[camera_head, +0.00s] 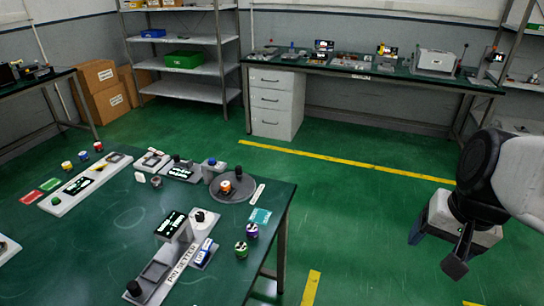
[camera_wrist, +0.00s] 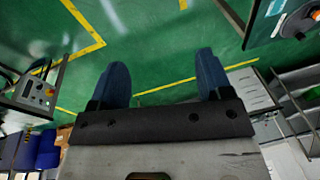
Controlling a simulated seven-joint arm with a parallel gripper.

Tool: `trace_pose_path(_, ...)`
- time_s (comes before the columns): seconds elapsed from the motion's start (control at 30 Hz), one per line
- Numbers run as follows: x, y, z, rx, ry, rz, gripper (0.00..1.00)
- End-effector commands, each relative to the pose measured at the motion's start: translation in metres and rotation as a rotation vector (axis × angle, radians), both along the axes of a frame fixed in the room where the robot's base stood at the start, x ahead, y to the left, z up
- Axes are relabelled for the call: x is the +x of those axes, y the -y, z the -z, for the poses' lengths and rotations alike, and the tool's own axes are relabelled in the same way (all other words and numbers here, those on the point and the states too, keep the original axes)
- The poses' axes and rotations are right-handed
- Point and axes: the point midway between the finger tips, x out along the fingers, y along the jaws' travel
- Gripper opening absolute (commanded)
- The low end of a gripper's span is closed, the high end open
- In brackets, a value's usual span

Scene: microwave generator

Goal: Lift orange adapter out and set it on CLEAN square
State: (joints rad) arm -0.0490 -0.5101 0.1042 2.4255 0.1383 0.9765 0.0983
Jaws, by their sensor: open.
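A small orange piece with a dark top, which looks like the orange adapter (camera_head: 225,187), sits on a round grey plate (camera_head: 242,194) at the table's right side. A teal square (camera_head: 260,216) lies just right of the plate. A green card (camera_head: 50,184) and a red card (camera_head: 31,197) lie at the table's left. The labels are too small to tell which one is CLEAN. My gripper (camera_head: 436,252) is open and empty, off the table to the right, well apart from the adapter. In the wrist view its two blue fingers (camera_wrist: 162,68) stand wide apart with floor behind them.
The green table (camera_head: 110,240) also bears a grey pin setter fixture (camera_head: 150,280), a long white tray (camera_head: 65,203), several small coloured cylinders and a white label strip (camera_head: 258,194). Open floor (camera_head: 350,220) lies between table and gripper. A back bench (camera_head: 380,75) is far off.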

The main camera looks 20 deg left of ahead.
Motion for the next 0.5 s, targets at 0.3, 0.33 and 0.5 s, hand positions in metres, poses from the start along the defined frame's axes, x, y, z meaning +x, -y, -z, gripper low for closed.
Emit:
trace_pose_path(0.3,0.064,-0.052,0.001,0.14,-0.118,0.084,0.72)
trace_pose_path(0.33,0.069,-0.057,0.002,0.153,-0.131,0.093,0.72)
trace_pose_path(0.5,0.102,-0.088,0.006,0.221,-0.199,0.141,0.72)
